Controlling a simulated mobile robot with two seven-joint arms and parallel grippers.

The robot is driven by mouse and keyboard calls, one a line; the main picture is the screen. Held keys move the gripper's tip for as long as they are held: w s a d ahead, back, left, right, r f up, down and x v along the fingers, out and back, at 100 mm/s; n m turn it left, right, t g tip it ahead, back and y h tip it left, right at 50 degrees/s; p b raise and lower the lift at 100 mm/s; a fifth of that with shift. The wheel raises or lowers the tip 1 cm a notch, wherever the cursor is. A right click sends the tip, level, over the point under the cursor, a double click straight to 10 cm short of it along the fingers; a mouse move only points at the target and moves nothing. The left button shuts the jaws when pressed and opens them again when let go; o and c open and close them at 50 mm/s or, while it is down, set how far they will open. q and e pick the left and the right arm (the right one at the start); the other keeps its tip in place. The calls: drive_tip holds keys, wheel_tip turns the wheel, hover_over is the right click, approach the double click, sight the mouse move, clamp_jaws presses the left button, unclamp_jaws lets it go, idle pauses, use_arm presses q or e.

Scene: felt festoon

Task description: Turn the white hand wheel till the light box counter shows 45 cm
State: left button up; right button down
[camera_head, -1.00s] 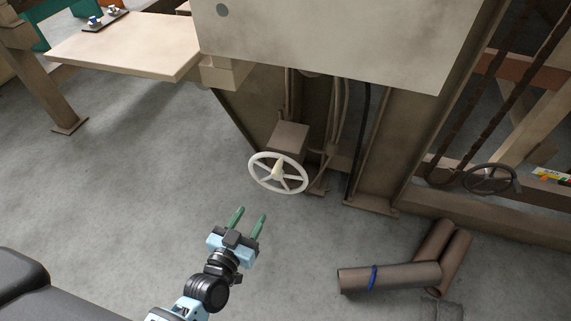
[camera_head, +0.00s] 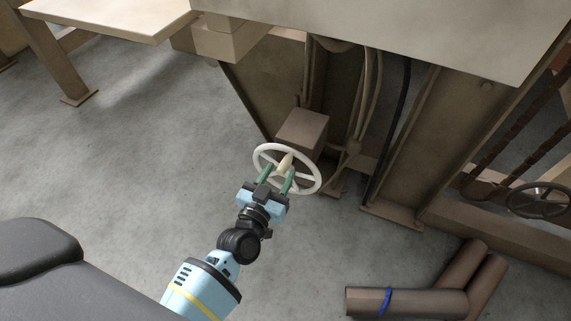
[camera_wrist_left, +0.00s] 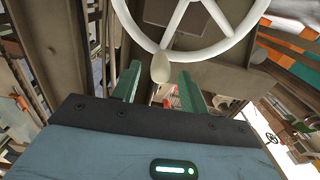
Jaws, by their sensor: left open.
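The white hand wheel (camera_head: 313,157) stands on a brown box (camera_head: 304,130) at the foot of the machine. It also shows at the top of the left wrist view (camera_wrist_left: 223,45). Its cream knob (camera_wrist_left: 161,67) appears between my fingers in that view. My left gripper (camera_head: 277,173) is open, with its green fingers at the near side of the wheel and one on each side of the knob. I cannot tell whether they touch it. The light box counter is not readable in these frames. My right gripper is not in view.
A pale panel (camera_head: 420,30) overhangs the wheel. Brown rolls (camera_head: 420,302) with a blue band lie on the floor at the lower right. A dark hand wheel (camera_head: 538,200) is at the far right. A pale table (camera_head: 110,18) stands at the upper left. The floor at left is clear.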

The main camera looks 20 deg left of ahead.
sight(291, 154)
use_arm(q)
drive_tip(key=shift+w+d+b, duration=0.1)
drive_tip(key=shift+w+b, duration=0.4)
drive_tip(key=shift+w, duration=1.5)
drive_tip(key=shift+c, duration=0.2)
clamp_jaws()
